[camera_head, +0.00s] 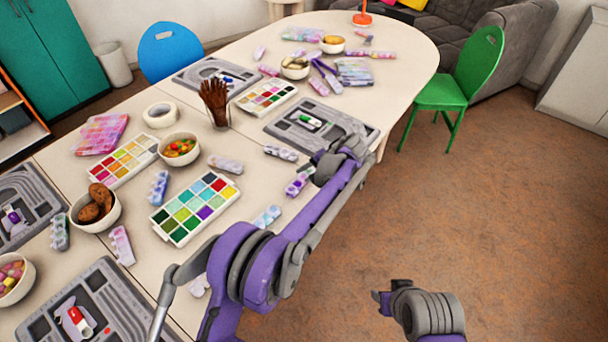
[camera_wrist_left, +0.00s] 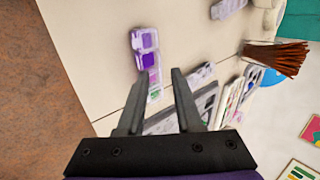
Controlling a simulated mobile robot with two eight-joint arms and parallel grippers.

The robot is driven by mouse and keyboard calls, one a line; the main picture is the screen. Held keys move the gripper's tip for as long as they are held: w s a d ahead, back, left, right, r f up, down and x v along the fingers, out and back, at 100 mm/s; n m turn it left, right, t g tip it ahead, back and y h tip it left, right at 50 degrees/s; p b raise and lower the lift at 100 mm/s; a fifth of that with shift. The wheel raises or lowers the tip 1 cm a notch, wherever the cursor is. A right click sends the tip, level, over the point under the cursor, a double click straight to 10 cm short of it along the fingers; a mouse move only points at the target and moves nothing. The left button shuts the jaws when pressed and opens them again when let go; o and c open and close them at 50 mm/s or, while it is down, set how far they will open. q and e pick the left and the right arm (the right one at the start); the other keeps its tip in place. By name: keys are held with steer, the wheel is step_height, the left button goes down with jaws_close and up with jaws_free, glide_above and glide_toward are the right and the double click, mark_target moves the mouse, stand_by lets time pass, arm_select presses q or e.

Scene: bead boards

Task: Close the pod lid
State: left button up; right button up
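A small pod (camera_head: 299,182) with purple and pale cells lies near the table's right edge in the head view. In the left wrist view the pod (camera_wrist_left: 147,60) shows purple cells and a green one, with clear plastic around them. I cannot tell how far its lid stands open. My left gripper (camera_head: 319,164) is beside the pod in the head view. In the wrist view the left gripper (camera_wrist_left: 160,82) is open and empty, with its fingertips near the pod's lower part. My right gripper (camera_head: 380,301) is off the table over the floor; its fingers are unclear.
A grey bead board (camera_head: 345,125) lies just behind the left gripper. Other pods (camera_head: 281,153) (camera_head: 267,216) lie nearby. A paint-like color tray (camera_head: 195,207), bowls (camera_head: 180,150) and a brush cup (camera_head: 217,115) stand to the left. The floor on the right is clear up to a green chair (camera_head: 465,85).

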arm_select(q)
steer(key=shift+w+a+f, duration=0.25)
steer(key=shift+a+f, duration=0.1)
steer(key=shift+f, duration=0.25)
jaws_close()
stand_by(1.1)
